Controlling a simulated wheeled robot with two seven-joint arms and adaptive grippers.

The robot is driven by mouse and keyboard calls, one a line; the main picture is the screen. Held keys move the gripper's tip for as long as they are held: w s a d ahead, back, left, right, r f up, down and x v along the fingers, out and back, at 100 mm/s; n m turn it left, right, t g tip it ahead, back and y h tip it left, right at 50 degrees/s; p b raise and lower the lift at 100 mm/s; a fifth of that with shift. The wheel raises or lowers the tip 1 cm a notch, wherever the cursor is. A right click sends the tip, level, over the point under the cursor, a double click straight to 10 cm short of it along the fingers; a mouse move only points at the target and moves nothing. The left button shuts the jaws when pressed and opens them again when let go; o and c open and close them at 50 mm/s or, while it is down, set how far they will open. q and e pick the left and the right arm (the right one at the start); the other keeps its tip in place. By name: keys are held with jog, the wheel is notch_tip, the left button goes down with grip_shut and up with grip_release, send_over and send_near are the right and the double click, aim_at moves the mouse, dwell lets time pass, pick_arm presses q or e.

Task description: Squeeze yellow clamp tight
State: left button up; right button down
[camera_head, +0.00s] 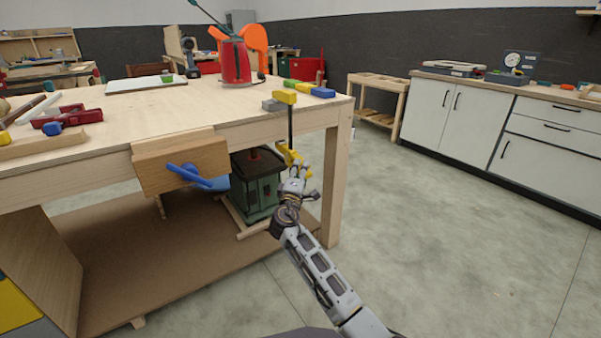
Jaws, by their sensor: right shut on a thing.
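The yellow clamp (285,97) is at the right front corner of the wooden workbench (160,113). Its yellow upper jaw rests near the table top and a dark bar runs down past the edge. Its lower yellow part (289,153) hangs below the table top. My right gripper (296,172) is at this lower part, shut on it, just beside the bench's front right leg. The fingers partly hide the lower part, and how tightly the clamp grips the bench cannot be told. My left gripper is not in view.
A wooden vise (182,161) with a blue handle juts from the bench front. Grey and blue blocks lie near the clamp. The floor to the right (440,230) is clear, up to white cabinets (470,125).

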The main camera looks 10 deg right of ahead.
jog(key=shift+r, duration=0.1)
jog(key=c, duration=0.8)
grip_release()
jog(key=shift+r, duration=0.2)
jog(key=shift+r+p, duration=0.4)
jog(key=shift+p, duration=0.05)
jog(key=shift+w, duration=0.2)
jog(key=shift+w+d+f+b, duration=0.2)
jog(key=shift+w+b, duration=0.1)
jog(key=shift+b, duration=0.1)
jog(key=shift+w, duration=0.15)
